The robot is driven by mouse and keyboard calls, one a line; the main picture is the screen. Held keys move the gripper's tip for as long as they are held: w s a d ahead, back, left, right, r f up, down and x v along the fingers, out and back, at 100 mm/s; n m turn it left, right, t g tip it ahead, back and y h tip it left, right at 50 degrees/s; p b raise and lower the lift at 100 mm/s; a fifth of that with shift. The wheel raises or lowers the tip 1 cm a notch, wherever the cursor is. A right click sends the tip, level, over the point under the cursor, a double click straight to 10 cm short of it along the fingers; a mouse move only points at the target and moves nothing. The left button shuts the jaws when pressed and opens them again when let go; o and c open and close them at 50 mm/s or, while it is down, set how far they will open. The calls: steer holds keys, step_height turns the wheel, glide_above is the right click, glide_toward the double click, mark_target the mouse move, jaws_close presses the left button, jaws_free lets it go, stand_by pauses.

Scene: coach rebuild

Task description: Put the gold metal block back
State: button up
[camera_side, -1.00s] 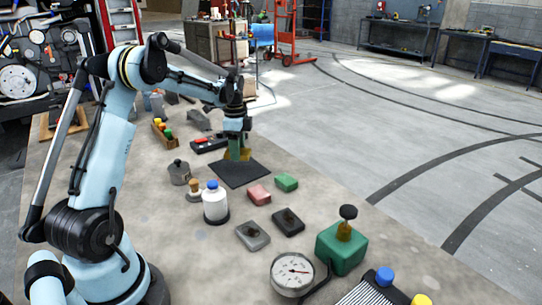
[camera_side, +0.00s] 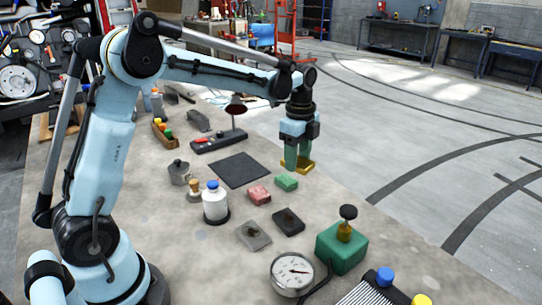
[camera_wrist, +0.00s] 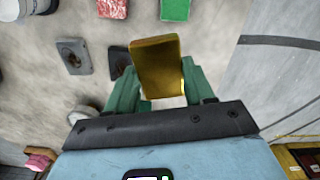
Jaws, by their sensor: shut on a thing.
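The gold metal block (camera_side: 304,166) is held between the green fingers of my gripper (camera_side: 297,160). In the side view it hangs in the air near the table's right edge, to the right of the green block. The wrist view shows the gold block (camera_wrist: 157,66) as a flat-faced slab sticking out past the fingers of my gripper (camera_wrist: 162,92). The fingers cover part of its sides. A dark square mat (camera_side: 238,170) lies bare on the table to the left of my gripper.
A green block (camera_side: 287,183) and a red block (camera_side: 259,195) lie near the held block. Open floor lies to the right.

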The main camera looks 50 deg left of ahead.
steer(key=w+d+f+m, duration=0.1)
steer(key=d+m, duration=0.2)
steer(key=d, duration=0.2)
glide_above(310, 208)
step_height(310, 208, down, 5)
steer(key=shift+w+f, duration=0.1)
steer(key=shift+f, duration=2.1)
steer(key=shift+f, duration=0.15)
steer(key=o, duration=1.3)
